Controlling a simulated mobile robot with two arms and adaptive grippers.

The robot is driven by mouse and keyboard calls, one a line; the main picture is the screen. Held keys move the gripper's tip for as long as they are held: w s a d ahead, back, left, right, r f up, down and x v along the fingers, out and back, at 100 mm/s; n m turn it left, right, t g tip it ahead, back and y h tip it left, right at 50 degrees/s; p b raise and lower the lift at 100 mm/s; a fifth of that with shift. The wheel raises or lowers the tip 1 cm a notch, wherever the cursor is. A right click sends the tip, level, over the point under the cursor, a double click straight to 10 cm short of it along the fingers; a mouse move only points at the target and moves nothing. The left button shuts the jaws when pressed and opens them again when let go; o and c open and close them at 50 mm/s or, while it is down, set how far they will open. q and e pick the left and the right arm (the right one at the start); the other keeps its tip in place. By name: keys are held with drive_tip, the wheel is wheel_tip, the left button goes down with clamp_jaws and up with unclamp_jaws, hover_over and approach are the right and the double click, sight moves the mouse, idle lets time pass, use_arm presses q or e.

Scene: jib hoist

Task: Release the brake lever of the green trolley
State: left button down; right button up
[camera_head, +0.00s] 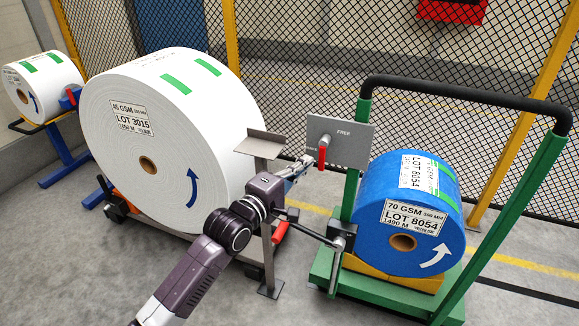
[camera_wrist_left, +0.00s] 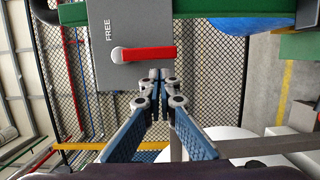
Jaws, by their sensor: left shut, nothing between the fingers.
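The green trolley (camera_head: 538,180) stands at the right, with a blue roll on it. A grey plate (camera_head: 352,146) marked FREE is at its left upright; it also shows in the left wrist view (camera_wrist_left: 138,20). The red brake lever (camera_head: 322,157) hangs down from its pivot on the plate, and FREE is printed to the right of the pivot. In the left wrist view the lever (camera_wrist_left: 150,53) lies across the picture. My left gripper (camera_head: 306,162) is shut and empty, its tips beside the lever's free end; I cannot tell whether they touch. My right gripper is not in view.
A large white roll (camera_head: 120,190) stands left of my left arm. A thin metal stand with a tilted top (camera_head: 258,145) rises close behind my arm. The blue roll (camera_head: 385,205) fills the trolley. A mesh fence (camera_head: 400,60) with yellow posts runs behind.

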use_arm(q)
drive_tip(key=shift+s+d, duration=0.15)
drive_tip(key=shift+d, duration=0.3)
drive_tip(key=shift+d+f+n, duration=0.1)
drive_tip(key=shift+n, duration=0.2)
